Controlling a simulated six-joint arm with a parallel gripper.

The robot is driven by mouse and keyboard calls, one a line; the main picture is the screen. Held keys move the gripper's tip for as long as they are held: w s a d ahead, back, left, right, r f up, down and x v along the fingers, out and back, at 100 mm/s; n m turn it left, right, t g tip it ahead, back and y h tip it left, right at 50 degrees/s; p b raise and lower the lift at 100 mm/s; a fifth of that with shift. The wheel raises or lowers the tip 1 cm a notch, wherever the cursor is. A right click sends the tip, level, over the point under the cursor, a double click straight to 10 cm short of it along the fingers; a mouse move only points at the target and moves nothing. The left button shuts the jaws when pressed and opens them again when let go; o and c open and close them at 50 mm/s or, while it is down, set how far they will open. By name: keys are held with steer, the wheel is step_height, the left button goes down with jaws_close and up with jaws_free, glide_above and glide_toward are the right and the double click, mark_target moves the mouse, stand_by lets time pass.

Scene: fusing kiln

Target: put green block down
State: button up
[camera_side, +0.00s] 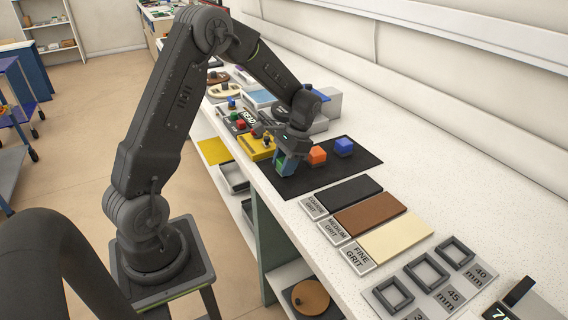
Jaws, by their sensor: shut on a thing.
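The green block (281,162) is between the fingers of my gripper (286,167), which is shut on it. The gripper points down at the left part of the black mat (316,183), and its fingers hide much of the block. I cannot tell whether the block touches the mat.
Black (348,190), brown (369,213) and cream (396,238) grit slabs lie in front of the mat with labels. A plate with square frames (426,271) lies nearer. A yellow box (258,148) and a control panel stand left of the mat. The mat's front right is clear.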

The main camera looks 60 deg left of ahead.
steer(key=shift+f, duration=0.15)
steer(key=o, duration=0.9)
steer(key=v, duration=1.2)
steer(key=s+d+r+t, duration=0.5)
steer(key=s+d+r, duration=0.3)
steer(key=d, duration=0.2)
steer(key=s+d+t, duration=0.1)
steer(key=s+d, duration=0.1)
steer(key=s, duration=0.2)
steer(key=s+d+t, duration=0.2)
steer(key=s+d, duration=0.1)
steer(key=s, duration=0.1)
steer(key=s+d+t, duration=0.2)
steer(key=s, duration=0.2)
steer(key=shift+s+d+f, duration=0.1)
steer(key=shift+s+d, duration=0.05)
steer(key=shift+d, duration=0.05)
